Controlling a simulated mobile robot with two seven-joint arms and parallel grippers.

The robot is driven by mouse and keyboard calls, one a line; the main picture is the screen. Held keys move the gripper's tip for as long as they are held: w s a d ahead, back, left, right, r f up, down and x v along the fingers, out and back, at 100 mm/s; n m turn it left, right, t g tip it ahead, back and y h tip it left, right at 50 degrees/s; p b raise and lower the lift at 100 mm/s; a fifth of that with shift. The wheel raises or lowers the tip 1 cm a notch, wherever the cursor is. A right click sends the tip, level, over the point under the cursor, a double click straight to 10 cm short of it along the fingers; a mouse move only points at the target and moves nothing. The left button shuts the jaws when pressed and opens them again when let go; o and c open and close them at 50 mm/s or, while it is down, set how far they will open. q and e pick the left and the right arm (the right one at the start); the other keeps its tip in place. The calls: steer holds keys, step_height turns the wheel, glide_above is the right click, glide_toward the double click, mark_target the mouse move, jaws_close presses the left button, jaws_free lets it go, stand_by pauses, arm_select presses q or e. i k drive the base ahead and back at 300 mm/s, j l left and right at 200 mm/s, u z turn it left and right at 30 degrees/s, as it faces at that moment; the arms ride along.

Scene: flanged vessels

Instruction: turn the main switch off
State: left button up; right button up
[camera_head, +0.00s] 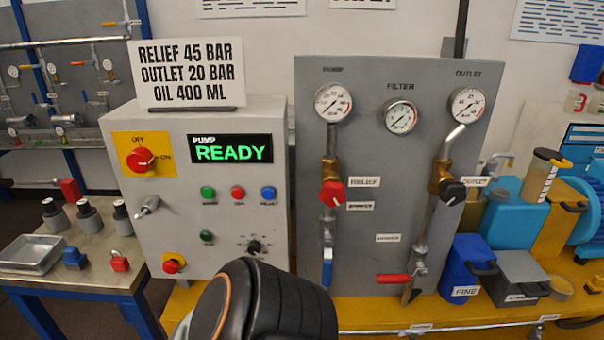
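The main switch (141,160) is a red rotary knob on a yellow plate at the upper left of the grey control cabinet (215,240). Its plate reads OFF above the knob and ON to its right. The knob's handle appears to lie towards ON. A black rounded part of my own arm rises from the bottom middle, in front of the cabinet's lower right corner. No gripper fingers show. Nothing visible touches the switch.
A small lever (147,206) sticks out below the switch, with a red button (173,262) on yellow lower down. A sign (188,72) stands on the cabinet. The gauge panel (390,160) with valves stands right. A side table (70,262) holds padlocks and a tray.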

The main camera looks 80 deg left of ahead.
mark_target(141, 160)
steer(key=u, duration=3.15)
